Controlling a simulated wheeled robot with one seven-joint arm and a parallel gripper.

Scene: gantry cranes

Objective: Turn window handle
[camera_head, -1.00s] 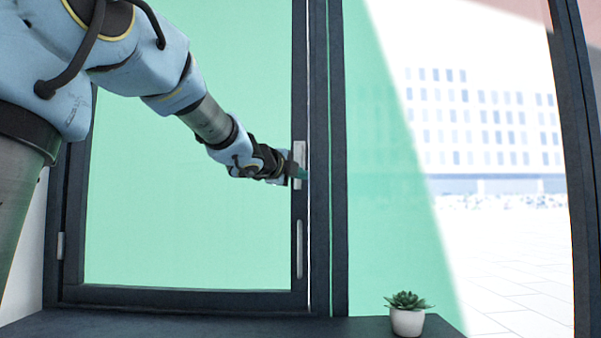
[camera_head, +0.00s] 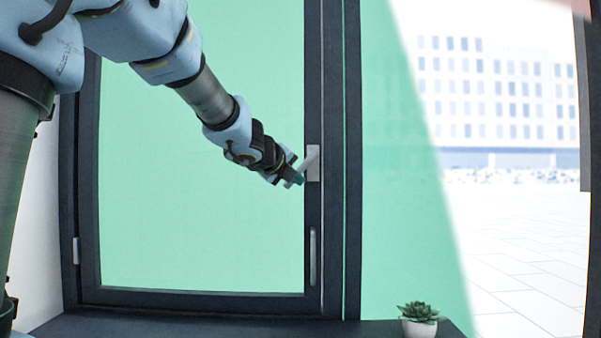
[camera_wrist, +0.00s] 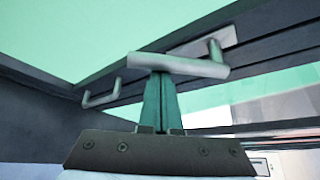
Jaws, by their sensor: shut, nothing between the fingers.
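The window handle (camera_head: 311,162) is a silver lever on a plate on the right stile of the green-glazed window sash. In the head view its lever slants down and left from the plate. In the wrist view the lever (camera_wrist: 190,66) crosses just beyond my fingertips, with its pivot at its right end. My gripper (camera_head: 299,180) is at the lower left of the handle, beside the lever's free end. Its green fingers (camera_wrist: 160,80) are together with nothing between them. The tips meet the lever's underside in the wrist view; whether they press on it I cannot tell.
A fixed vertical pull bar (camera_head: 312,257) is on the same stile below the handle; it also shows in the wrist view (camera_wrist: 102,96). A potted succulent (camera_head: 419,326) stands on the dark sill (camera_head: 200,325) at the right. A hinge (camera_head: 76,250) is at the sash's left edge.

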